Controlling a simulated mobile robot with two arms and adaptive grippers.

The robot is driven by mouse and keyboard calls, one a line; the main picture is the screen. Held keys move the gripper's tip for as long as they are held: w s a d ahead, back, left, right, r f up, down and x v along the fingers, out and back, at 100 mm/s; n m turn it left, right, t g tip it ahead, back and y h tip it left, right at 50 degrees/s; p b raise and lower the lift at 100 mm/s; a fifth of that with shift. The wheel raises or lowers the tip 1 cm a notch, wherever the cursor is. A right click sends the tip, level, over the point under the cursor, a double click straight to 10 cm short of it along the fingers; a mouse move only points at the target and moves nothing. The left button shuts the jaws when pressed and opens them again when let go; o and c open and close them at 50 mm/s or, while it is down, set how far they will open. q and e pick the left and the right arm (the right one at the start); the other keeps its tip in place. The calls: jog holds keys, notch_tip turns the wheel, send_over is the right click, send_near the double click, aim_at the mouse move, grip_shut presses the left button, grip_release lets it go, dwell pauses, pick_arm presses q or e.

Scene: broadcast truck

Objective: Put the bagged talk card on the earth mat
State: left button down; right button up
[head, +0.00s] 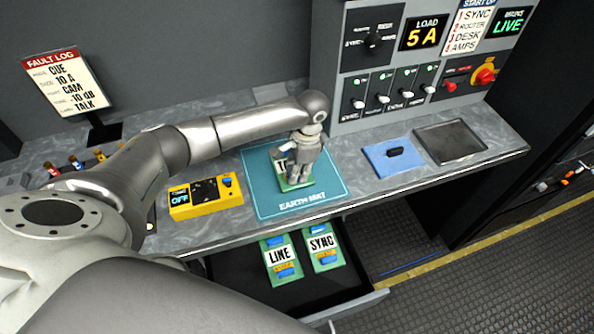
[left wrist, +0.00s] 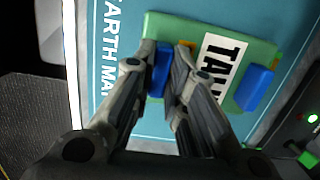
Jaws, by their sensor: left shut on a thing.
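The talk card (left wrist: 200,28) is a green board with a white label reading "TAL", the rest hidden, and blue blocks at both ends. I cannot make out a bag around it. My left gripper (left wrist: 166,62) is shut on the blue block at one end. In the head view my left gripper (head: 294,176) points down over the teal earth mat (head: 262,190), and the card's green edge (head: 286,187) shows beneath it. The card lies within the mat's outline, touching it or just above; I cannot tell which. My right gripper is out of view.
A yellow tester (head: 205,198) reading "OFF" stands left of the mat. A blue pad (head: 378,163) with a black piece and a dark tray (head: 450,142) lie to the right. An open drawer (head: 345,283) below holds LINE (head: 281,258) and SYNC (head: 322,246) cards. A switch panel rises behind.

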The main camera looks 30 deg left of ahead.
pick_arm(q)
jog(key=shift+f, duration=0.2)
jog(key=c, duration=1.9)
grip_release()
jog(key=shift+f, duration=0.1)
jog(key=o, duration=0.5)
jog(key=shift+c, duration=0.2)
notch_tip(320, 180, up, 12)
jog(key=w+d+b, duration=0.1)
jog(key=b, duration=0.2)
jog(key=shift+w+d, duration=0.15)
